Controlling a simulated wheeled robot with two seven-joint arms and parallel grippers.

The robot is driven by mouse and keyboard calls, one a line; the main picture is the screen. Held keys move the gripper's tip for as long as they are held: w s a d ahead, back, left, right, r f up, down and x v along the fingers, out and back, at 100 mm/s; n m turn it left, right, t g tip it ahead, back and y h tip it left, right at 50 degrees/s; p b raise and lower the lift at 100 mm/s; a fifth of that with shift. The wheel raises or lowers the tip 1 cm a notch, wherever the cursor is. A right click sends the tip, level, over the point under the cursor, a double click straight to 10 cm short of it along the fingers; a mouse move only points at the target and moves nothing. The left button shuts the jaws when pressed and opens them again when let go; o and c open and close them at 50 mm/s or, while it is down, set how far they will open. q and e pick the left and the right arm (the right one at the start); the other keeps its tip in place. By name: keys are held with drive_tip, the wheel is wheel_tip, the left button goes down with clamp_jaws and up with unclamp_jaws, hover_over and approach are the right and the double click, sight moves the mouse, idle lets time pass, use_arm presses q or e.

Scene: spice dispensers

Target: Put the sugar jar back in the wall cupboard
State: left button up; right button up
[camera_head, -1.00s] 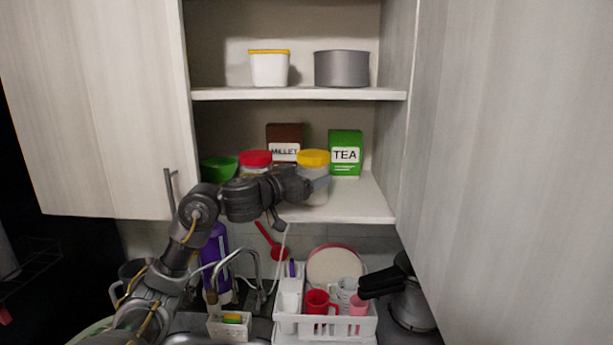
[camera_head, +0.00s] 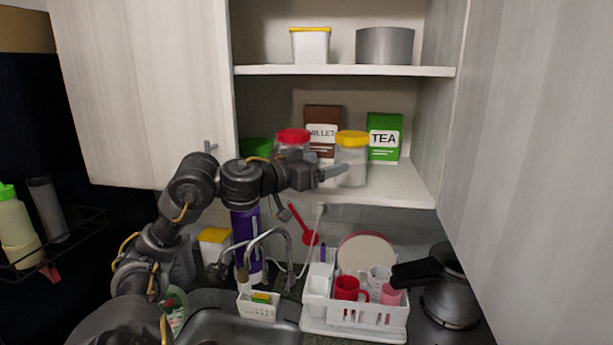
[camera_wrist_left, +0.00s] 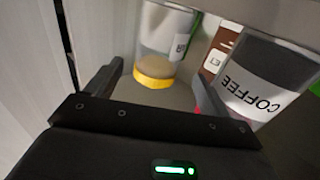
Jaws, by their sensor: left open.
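A clear jar with a yellow lid (camera_head: 352,139) stands upright on the lower cupboard shelf (camera_head: 400,188), near its front. Its label is mostly hidden, so I cannot read whether it says sugar. In the left wrist view, which is upside down, the yellow-lidded jar (camera_wrist_left: 163,38) shows ahead between the fingers, with tan contents. My left gripper (camera_head: 332,173) is open and empty, in front of the jar and slightly left of it. My right gripper is not in view.
A red-lidded jar (camera_head: 293,137) stands left; the wrist view shows a COFFEE jar (camera_wrist_left: 262,85). Behind are a millet box (camera_head: 322,115), a green TEA box (camera_head: 384,140) and a green bowl (camera_head: 257,148). Both cupboard doors stand open. A dish rack (camera_head: 352,318) and sink are below.

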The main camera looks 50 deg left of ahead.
use_arm(q)
drive_tip(key=s+b, duration=0.1)
drive_tip(key=s, duration=0.2)
drive_tip(key=shift+s+a+b, duration=0.1)
drive_tip(key=shift+s+b, duration=0.2)
drive_tip(key=shift+s, duration=0.1)
